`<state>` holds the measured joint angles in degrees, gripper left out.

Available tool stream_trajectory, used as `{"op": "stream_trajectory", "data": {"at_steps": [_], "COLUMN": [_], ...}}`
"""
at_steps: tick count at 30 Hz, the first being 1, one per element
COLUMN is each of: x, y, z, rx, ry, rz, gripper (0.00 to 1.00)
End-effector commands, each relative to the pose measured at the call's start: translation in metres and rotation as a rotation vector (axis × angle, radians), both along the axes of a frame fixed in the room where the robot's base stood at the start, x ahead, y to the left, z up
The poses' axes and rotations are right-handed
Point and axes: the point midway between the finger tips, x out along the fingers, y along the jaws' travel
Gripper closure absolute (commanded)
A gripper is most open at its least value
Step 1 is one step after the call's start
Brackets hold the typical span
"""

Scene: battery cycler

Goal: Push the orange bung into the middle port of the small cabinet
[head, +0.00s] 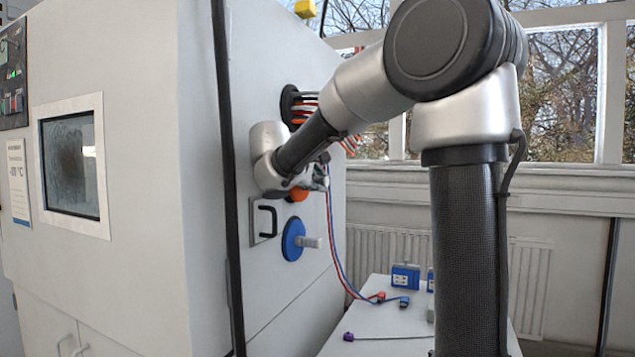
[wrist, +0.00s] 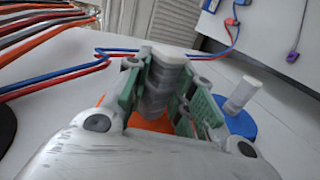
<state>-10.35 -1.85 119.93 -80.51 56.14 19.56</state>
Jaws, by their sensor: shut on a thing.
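The orange bung (head: 298,195) is at the side wall of the large pale cabinet (head: 262,70), just above a blue bung. My gripper (head: 318,180) is shut on the bung's grey handle; the wrist view shows that ridged grey handle (wrist: 165,85) between the green finger pads, with the orange body (wrist: 152,123) below, partly hidden by my gripper. The blue bung (head: 292,240) with its pale handle sits on the same wall, and in the wrist view (wrist: 238,118) it is right of my fingers. The port behind the orange bung is hidden; I cannot tell how far in the bung is.
A black port (head: 289,103) with orange, white and dark cables is above my gripper. Red and blue leads (head: 333,235) hang down to a white table (head: 385,325) with blue boxes (head: 405,276) and a purple-ended lead (head: 349,337). A black handle (head: 267,221) is left of the blue bung.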

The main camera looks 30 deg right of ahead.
Motion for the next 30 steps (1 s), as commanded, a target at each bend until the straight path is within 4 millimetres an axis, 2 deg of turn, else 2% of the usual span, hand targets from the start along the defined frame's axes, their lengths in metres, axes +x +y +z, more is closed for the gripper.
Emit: {"op": "stream_trajectory", "data": {"at_steps": [30], "x": [0.0089], "y": [0.0073], "z": [0.0010], "rx": [0.000], "ry": [-0.002], "rz": [0.001], "gripper": [1.00]}}
